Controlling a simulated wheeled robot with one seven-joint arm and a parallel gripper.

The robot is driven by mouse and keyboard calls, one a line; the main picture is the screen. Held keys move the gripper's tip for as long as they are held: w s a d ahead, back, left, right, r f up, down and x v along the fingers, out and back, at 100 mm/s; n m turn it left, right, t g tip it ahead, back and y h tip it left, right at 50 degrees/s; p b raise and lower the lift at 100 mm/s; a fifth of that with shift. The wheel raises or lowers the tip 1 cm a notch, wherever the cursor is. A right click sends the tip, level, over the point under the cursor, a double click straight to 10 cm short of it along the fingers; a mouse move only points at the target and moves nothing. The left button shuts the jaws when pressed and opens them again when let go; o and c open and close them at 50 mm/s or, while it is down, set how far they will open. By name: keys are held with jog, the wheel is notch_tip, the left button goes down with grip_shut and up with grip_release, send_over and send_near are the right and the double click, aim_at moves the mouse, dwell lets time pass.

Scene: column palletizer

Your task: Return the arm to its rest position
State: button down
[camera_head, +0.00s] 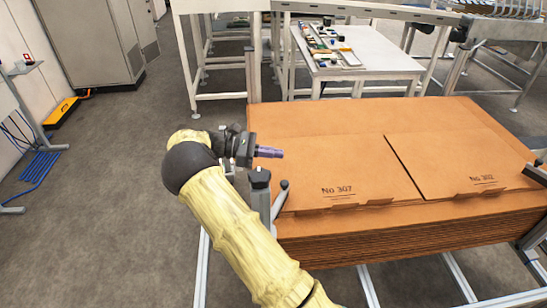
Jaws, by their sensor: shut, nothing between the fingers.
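My arm, in a pale yellow sleeve, reaches up from the bottom middle of the head view. It bends at a dark round joint. My gripper (270,152) is at its end, pointing right, with its purple-grey fingers shut and nothing held. It shows over the left edge of the stack of flat cardboard (350,140); I cannot tell how high above it is. The gripper's far side is hidden.
A white table (370,65) with small items stands behind. Grey cabinets (90,40) are at upper left.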

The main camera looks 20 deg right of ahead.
notch_tip(320, 180, up, 22)
jog(key=p, duration=2.2)
